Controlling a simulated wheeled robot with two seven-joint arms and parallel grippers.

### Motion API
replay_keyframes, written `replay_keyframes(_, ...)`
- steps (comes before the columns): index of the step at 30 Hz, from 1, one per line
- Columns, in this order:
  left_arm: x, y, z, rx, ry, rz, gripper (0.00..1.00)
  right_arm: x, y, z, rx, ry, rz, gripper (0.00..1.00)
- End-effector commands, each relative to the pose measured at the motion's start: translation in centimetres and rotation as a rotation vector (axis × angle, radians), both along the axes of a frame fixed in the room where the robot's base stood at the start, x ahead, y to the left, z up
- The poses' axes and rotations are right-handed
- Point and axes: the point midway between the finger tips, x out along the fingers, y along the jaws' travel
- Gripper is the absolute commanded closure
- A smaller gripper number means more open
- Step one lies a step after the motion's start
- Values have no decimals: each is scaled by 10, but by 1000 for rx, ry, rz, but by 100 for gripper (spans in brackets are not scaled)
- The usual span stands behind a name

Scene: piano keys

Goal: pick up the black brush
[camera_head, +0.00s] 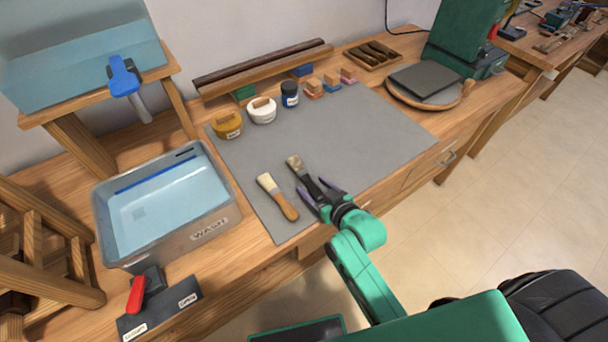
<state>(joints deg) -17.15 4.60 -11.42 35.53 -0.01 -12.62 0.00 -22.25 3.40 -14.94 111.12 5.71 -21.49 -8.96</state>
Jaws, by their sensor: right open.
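The black brush (305,174) lies on the grey mat (340,135), its pale bristles toward the back left and its dark handle toward me. My right gripper (321,195) is open at the handle end of the black brush, with one finger on either side of the handle. I cannot tell whether the fingers touch it. A second brush with a wooden handle (285,206) and cream bristles lies just to the left, close to the left finger. My left gripper is not in view.
A wash tub (215,229) of water stands at left, with a red-lever switch box (160,303) in front. Several jars (262,110) and small blocks line the mat's back edge. A round board (430,103) sits at right. The mat's middle and right are clear.

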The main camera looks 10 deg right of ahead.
Motion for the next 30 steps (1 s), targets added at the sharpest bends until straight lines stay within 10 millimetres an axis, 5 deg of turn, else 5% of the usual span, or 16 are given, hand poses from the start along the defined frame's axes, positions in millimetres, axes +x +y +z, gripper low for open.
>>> replay_keyframes(1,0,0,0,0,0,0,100,0,0,0,0,0,0,33)
replay_keyframes(6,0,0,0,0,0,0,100,0,0,0,0,0,0,98)
replay_keyframes(7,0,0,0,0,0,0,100,0,0,0,0,0,0,100)
replay_keyframes(20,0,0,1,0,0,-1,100,0,0,16,0,-3,0,100)
replay_keyframes(23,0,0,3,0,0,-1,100,0,0,40,0,-6,1,100)
replay_keyframes(30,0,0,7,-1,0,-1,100,1,0,133,-1,-10,1,100)
